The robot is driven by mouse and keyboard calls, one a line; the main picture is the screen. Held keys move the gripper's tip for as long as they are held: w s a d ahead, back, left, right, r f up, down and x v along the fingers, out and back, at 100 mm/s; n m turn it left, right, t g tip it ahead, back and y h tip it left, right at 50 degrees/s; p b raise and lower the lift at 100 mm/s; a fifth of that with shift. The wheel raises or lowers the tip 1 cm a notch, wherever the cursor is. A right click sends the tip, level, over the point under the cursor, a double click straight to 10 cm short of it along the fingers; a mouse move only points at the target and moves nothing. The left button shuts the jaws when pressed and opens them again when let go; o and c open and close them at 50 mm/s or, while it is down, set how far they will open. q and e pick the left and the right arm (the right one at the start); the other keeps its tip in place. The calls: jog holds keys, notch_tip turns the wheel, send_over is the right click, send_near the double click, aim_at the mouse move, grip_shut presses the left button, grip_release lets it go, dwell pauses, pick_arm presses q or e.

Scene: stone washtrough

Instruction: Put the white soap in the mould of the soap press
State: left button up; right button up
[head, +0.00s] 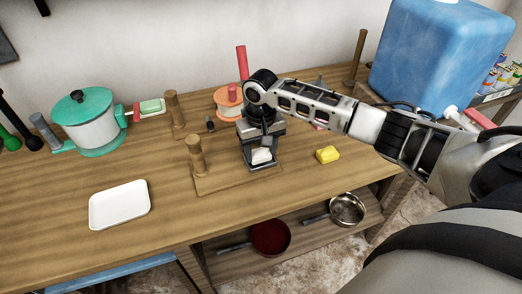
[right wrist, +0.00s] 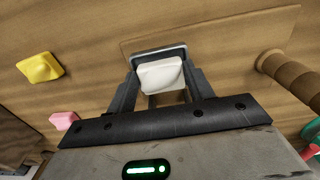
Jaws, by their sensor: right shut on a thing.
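The white soap (head: 262,156) is a small pale block between the fingers of my right gripper (head: 262,163), above the front middle of the table. In the right wrist view the soap (right wrist: 160,74) sits between the fingertips of my gripper (right wrist: 160,80), which is shut on it. Below and beside it is a flat wooden board (head: 215,183) with an upright wooden post (head: 196,157) left of the gripper. Behind the gripper is an orange round base (head: 228,95) with a red upright bar (head: 242,62). I cannot tell which is the press; its mould is not clearly visible. My left gripper is out of view.
A yellow soap (head: 327,154) lies right of the gripper; a pink soap (right wrist: 62,120) shows in the wrist view. A white tray (head: 119,204) lies front left. A blue container (head: 440,55) stands back right.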

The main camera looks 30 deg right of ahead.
aim_at(261, 155)
jog(key=shift+f, duration=0.35)
jog(key=shift+f, duration=0.1)
jog(key=o, duration=1)
notch_tip(261, 155, up, 12)
jog(key=shift+r+b, duration=0.15)
jog(key=shift+b, duration=0.2)
